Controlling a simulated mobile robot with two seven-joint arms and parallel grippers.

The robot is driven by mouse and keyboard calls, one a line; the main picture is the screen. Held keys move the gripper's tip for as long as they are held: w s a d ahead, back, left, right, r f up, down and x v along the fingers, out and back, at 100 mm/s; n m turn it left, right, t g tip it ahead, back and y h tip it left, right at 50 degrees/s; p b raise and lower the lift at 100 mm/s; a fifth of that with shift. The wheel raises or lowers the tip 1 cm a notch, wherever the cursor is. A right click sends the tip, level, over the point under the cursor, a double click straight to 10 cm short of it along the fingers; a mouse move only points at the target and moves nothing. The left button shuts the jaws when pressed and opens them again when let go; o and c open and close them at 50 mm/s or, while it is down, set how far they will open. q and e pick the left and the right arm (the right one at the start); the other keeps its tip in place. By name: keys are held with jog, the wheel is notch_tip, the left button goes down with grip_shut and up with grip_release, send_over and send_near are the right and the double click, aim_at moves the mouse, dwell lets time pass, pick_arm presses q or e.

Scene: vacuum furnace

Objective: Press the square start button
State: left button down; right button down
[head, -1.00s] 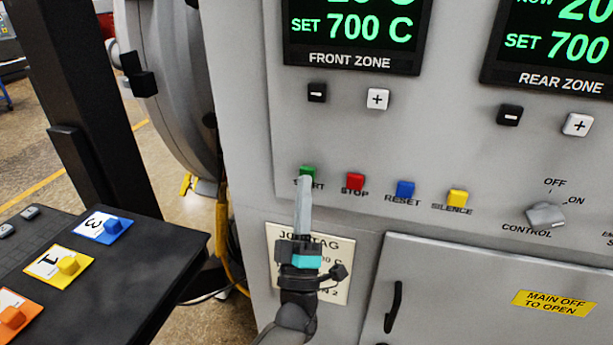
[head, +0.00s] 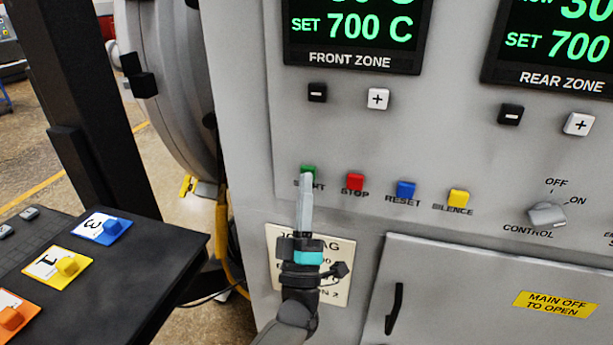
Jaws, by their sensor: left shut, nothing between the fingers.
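The square green start button (head: 308,171) is on the furnace panel, at the left end of a row of coloured buttons. Its START label is partly covered by my gripper. My left gripper (head: 306,178) is shut and empty, pointing up, with its tips overlapping the lower part of the green button in the head view. I cannot tell whether the tips touch it. My right gripper is not in view.
Red STOP (head: 355,182), blue RESET (head: 405,190) and yellow SILENCE (head: 458,198) buttons sit to the right, then the CONTROL knob (head: 547,214). A job tag (head: 335,262) is behind my gripper. A black shelf (head: 150,255) with coloured tags stands at left.

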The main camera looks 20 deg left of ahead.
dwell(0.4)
pick_arm(q)
jog(key=shift+s+p, duration=0.45)
jog(key=shift+s, duration=0.35)
jog(key=shift+s, duration=0.1)
jog(key=s+p, duration=0.2)
jog(key=s, duration=0.3)
jog(key=shift+d, duration=0.1)
jog(key=shift+w+f+h, duration=0.1)
jog(key=shift+h, duration=0.2)
